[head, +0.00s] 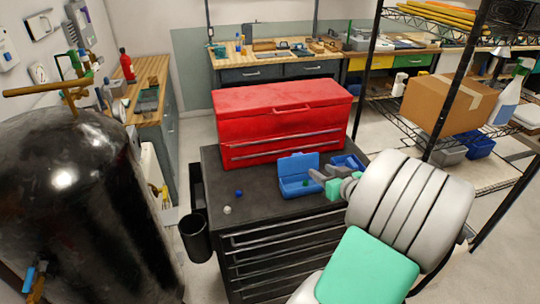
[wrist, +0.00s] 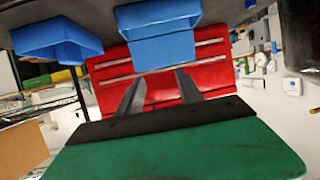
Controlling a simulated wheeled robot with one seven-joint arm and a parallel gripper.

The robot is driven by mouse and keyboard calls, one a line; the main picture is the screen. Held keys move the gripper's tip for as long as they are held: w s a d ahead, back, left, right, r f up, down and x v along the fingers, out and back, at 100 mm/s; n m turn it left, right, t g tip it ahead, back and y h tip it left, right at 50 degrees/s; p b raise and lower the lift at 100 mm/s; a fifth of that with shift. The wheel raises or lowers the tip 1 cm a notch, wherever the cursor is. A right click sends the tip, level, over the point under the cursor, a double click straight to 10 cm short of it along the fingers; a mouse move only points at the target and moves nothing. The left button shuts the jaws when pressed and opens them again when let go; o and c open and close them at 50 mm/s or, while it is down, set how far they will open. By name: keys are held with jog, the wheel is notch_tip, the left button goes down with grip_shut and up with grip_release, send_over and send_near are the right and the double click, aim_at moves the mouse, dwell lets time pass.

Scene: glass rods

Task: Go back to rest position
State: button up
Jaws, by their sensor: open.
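My gripper (head: 323,179) is in front of the blue bins at the right side of the black cabinet top (head: 262,208). In the wrist view my gripper (wrist: 157,82) shows its two fingers apart with nothing between them. A second blue bin (head: 345,163) is partly hidden behind my gripper and arm. In the wrist view a blue container (wrist: 158,35) is beyond the fingertips, with another (wrist: 57,42) to the left.
A red toolbox (head: 281,120) stands at the back of the cabinet. A blue ball (head: 239,193) and a white ball (head: 227,209) lie at the left of the top. A black tank (head: 85,200) is at left; a wire shelf with a cardboard box (head: 447,104) is at right.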

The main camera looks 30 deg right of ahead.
jog(key=s+a+f+m+g+y, duration=0.2)
jog(key=s+a+f+m+g, duration=0.15)
jog(key=f, duration=0.25)
jog(key=s+a+f+m+g+y, duration=0.1)
jog(key=s+a+f+m+g, duration=0.1)
jog(key=s+f, duration=0.4)
jog(key=s+a+f+m+g+y, duration=0.15)
jog(key=s+a+m+g, duration=0.4)
jog(key=s, duration=0.55)
jog(key=w+a+r+n, duration=0.4)
jog(key=a+r, duration=0.1)
jog(key=a, duration=0.3)
jog(key=w+a+r+n+h, duration=0.1)
jog(key=w+a+r+n, duration=0.3)
jog(key=a, duration=0.3)
jog(key=w+a+r+n+t+h, duration=0.1)
jog(key=w+a+r+n, duration=0.3)
jog(key=a, duration=0.4)
notch_tip(320, 180, up, 2)
jog(key=shift+a+n, duration=0.3)
jog(key=shift+n, duration=0.2)
jog(key=shift+d, duration=0.15)
